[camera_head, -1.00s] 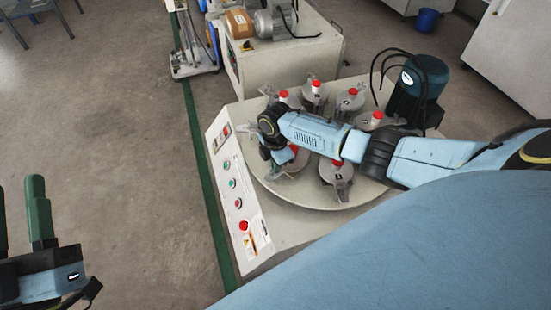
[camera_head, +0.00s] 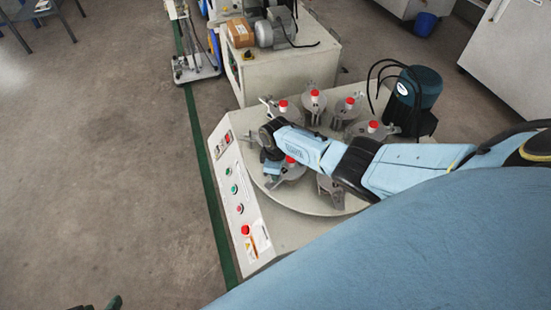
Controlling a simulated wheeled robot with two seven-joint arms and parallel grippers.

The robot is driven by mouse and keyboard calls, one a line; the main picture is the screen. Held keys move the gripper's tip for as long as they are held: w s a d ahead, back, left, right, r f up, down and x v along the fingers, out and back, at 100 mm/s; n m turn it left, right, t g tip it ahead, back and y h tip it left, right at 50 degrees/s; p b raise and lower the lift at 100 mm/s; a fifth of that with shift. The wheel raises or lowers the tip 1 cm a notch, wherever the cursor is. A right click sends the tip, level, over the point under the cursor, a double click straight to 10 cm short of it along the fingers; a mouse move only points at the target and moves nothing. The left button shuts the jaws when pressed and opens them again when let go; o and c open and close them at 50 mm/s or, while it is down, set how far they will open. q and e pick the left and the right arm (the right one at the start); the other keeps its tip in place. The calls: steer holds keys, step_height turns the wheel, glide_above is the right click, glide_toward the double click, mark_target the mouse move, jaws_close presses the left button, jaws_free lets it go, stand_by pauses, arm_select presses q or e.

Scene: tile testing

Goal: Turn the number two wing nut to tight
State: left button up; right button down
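Red tops show at the back left (camera_head: 283,104), back middle (camera_head: 315,93), back right (camera_head: 350,101), right (camera_head: 373,125) and front left (camera_head: 290,160). The wing nuts are too small to make out, and no number is readable. My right arm reaches across the plate from the right. Its gripper (camera_head: 272,168) points down beside the front-left station; its fingers are mostly hidden. Only the dark green fingertips of my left gripper (camera_head: 96,306) show, apart, at the bottom edge.
A sloped control panel (camera_head: 236,190) with coloured buttons runs along the machine's left side. A dark green motor (camera_head: 416,88) with black cables stands at the right. A cabinet (camera_head: 285,72) with a grey motor and a carton stands behind.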

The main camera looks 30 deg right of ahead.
steer(key=m+p, duration=0.1)
steer(key=m, duration=0.2)
steer(key=shift+m, duration=1)
arm_select(q)
steer(key=s+a+f+g+y, duration=0.1)
steer(key=s+a+f+g, duration=0.1)
steer(key=s+g, duration=0.2)
steer(key=shift+s+a+f, duration=0.25)
steer(key=shift+s, duration=0.85)
arm_select(e)
steer(key=shift+m, duration=0.3)
arm_select(q)
steer(key=shift+f, duration=0.1)
arm_select(e)
steer(key=c, duration=1.6)
jaws_free()
steer(key=shift+o, duration=0.2)
arm_select(q)
steer(key=shift+w, duration=0.1)
